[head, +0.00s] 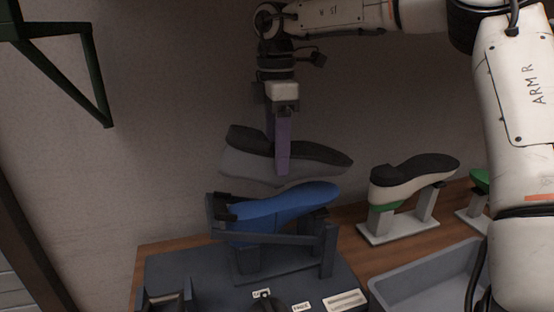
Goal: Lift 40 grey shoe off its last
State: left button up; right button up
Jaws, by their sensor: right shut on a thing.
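The grey shoe (246,164) with a black sole is in the head view, upside down and held in the air. My right gripper (283,160), with purple fingers, is shut on it near its middle. Below the shoe is a blue last (285,205), sole up, on a dark stand (330,248). A narrow gap shows between the shoe and the last, so they look apart. The fingers hide part of the shoe's side. My left gripper is out of view.
To the right, a white shoe with a black sole (415,172) sits on a pale stand (388,229). A grey bin (425,282) is at the front right. A green bracket (62,62) juts from the upper left. Labels (345,301) lie at the front.

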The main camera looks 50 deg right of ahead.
jog(key=shift+r, duration=3.15)
